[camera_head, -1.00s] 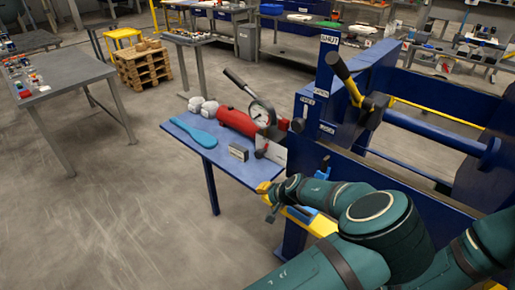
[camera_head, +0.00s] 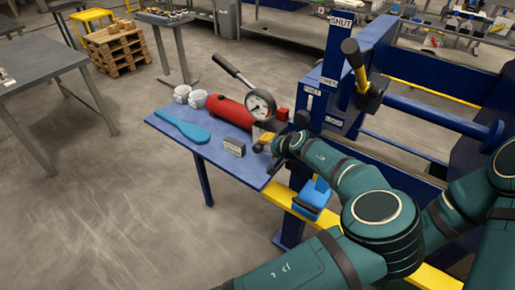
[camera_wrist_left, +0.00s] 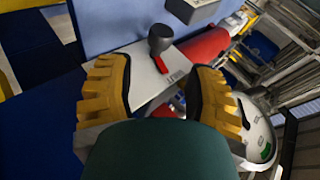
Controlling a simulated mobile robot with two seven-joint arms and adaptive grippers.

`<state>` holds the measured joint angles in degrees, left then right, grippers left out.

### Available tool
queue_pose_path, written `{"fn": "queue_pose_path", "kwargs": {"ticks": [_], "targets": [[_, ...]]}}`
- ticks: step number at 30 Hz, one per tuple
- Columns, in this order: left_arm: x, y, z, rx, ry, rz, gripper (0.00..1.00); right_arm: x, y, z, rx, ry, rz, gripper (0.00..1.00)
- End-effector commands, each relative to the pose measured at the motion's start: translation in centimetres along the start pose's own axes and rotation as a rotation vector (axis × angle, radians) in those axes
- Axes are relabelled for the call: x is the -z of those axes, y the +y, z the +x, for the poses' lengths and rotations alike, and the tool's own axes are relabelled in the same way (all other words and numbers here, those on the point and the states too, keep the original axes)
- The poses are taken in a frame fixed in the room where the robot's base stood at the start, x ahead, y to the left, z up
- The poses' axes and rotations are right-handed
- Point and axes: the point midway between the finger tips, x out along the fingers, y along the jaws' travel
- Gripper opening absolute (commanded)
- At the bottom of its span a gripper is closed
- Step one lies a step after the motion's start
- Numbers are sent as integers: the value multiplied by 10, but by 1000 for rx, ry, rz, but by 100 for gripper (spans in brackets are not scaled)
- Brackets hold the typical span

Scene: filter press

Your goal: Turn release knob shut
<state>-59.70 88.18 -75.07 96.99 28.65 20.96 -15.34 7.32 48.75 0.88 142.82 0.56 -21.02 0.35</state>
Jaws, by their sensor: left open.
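The release knob (camera_wrist_left: 160,40), dark with a red pointer, stands on a pale metal plate (camera_wrist_left: 150,75) with lettering, beside the red pump cylinder (camera_wrist_left: 205,45). In the head view my left gripper (camera_head: 268,143) is at the pump plate and hides most of the knob. In the left wrist view my left gripper (camera_wrist_left: 160,66) has its yellow ridged fingers spread wide, one on each side of the plate. The knob shows in the gap just beyond the fingertips, and nothing is held. I cannot tell whether the fingers touch the plate. My right gripper is out of view.
The blue bench (camera_head: 165,130) carries a blue paddle (camera_head: 182,126), white rolls (camera_head: 190,97), a small grey block (camera_head: 234,147) and the pressure gauge (camera_head: 261,105). The blue press frame (camera_head: 337,70) with a black-ended lever (camera_head: 353,55) stands close at right.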

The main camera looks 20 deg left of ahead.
Motion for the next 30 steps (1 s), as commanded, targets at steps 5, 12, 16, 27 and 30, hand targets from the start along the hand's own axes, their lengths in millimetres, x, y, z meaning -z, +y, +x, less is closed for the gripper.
{"fn": "queue_pose_path", "kwargs": {"ticks": [5, 12, 16, 27, 30], "targets": [[-1, 0, 39, 1, -3, 0, 53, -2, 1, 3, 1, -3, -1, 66], [-2, 0, 79, 0, -2, 1, 53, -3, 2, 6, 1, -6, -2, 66], [-1, 0, 92, 0, -1, -1, 53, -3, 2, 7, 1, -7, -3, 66], [0, 0, 99, -1, 0, 1, 53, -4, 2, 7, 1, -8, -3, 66], [0, 0, 99, -1, 0, 1, 42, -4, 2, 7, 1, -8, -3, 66]]}}
